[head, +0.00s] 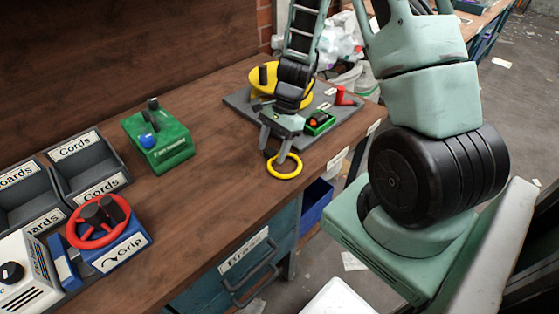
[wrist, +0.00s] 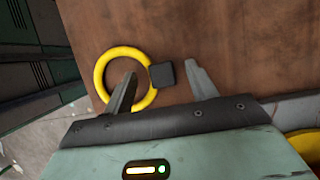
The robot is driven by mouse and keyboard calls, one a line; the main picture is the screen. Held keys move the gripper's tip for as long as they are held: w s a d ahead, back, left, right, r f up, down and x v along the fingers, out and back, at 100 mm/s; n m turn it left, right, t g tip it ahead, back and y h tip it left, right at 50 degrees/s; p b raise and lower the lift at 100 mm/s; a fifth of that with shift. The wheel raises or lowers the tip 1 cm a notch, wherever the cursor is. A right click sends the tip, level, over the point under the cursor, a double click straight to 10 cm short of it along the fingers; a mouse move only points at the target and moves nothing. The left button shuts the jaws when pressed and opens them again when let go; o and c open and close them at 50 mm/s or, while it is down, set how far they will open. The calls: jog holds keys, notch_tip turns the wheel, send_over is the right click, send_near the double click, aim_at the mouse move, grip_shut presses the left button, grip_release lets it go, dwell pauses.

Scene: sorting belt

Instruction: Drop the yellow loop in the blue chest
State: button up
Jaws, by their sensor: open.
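The yellow loop (head: 284,177), a ring with a small black block on one side, lies at the front edge of the wooden bench. It also shows in the wrist view (wrist: 101,76), with its black block (wrist: 162,76) between my fingers. My gripper (head: 276,150) is open and points down over the loop. In the wrist view, one finger of my gripper (wrist: 161,70) overlaps the ring and the other is beyond the block. Whether they touch it, I cannot tell. A blue bin (head: 314,204), perhaps the blue chest, stands below the bench edge, partly hidden; its inside barely shows.
A grey board (head: 240,103) behind my gripper holds a yellow wheel-like part, a green tray (head: 320,124) and a red piece (head: 346,97). A green box (head: 158,142), grey bins (head: 92,165) and a red wheel on a blue base (head: 121,246) stand left. The bench middle is clear.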

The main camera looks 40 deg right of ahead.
jog(key=c, duration=1.1)
